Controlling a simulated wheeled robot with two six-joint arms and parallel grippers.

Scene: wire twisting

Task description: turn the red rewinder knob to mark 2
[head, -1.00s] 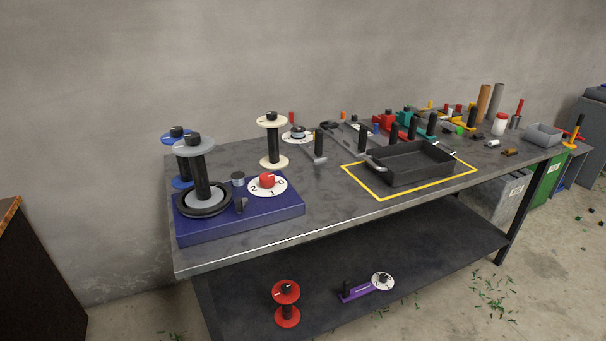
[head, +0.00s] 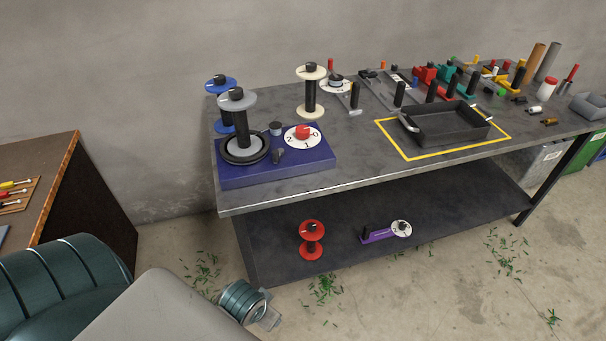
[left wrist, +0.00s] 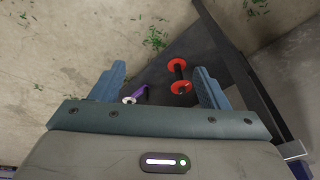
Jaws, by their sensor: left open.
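The red rewinder knob (head: 302,131) sits on a white dial (head: 291,141) marked 2, 1 and 0, from left to right. The dial is on top of the blue rewinder base (head: 275,168) at the table's left front. Which mark the knob points to is too small to tell. A grey and black spool (head: 238,118) stands on the base left of the knob. My left arm comes in at the lower left of the head view, well below and apart from the knob. My left gripper (left wrist: 160,78) is open and empty in the left wrist view, facing the lower shelf and floor. My right gripper is not in view.
The grey table (head: 350,165) carries a cream spool (head: 311,92) and a black tray (head: 445,128) inside a yellow outline. A red spool (head: 312,240) and a purple device (head: 378,236) are on the lower shelf. A wooden cabinet (head: 90,195) stands at the left.

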